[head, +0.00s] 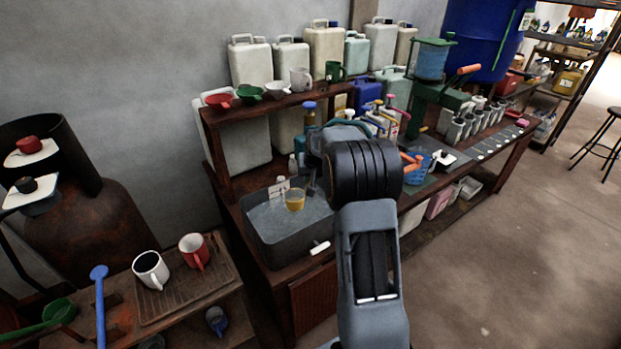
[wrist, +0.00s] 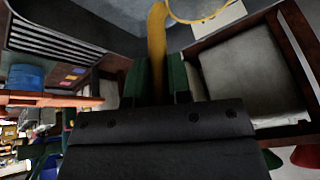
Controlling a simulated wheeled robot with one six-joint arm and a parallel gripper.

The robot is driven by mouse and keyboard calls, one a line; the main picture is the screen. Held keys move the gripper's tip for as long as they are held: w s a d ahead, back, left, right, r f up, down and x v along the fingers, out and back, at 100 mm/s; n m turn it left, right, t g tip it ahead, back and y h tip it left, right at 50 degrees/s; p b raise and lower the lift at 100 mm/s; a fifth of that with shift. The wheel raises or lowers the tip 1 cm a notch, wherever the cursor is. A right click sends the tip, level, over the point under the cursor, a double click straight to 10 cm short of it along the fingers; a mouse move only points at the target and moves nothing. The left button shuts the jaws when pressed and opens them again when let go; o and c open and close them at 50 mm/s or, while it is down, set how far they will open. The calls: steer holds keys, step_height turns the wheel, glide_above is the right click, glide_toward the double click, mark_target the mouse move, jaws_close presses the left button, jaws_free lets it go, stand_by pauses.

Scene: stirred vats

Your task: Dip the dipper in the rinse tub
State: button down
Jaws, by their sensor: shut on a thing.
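The rinse tub (head: 290,254) is a dark grey rectangular basin with pale grey liquid, on the bench. I cannot tell whether the cup touches the liquid. In the wrist view, my gripper (wrist: 158,82) has green fingers shut on the dipper's yellow handle (wrist: 157,45). The cup's yellow rim curves at the top of that view. In the head view my arm hides the gripper and the tub's right side.
A wooden shelf (head: 270,104) behind the tub bears red, green and white cups or scoops, with pale jugs (head: 251,62) behind. Spray bottles and a blue basket (head: 418,172) stand right of my arm. Two mugs (head: 151,268) stand on a slatted board at lower left.

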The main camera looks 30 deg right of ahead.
steer(key=shift+r+p, duration=2.35)
steer(key=shift+r, duration=1.55)
steer(key=shift+g+h+p, duration=0.6)
steer(key=shift+p, duration=0.9)
steer(key=shift+b, duration=0.3)
steer(key=shift+t+y+b, duration=0.6)
steer(key=shift+b, duration=0.35)
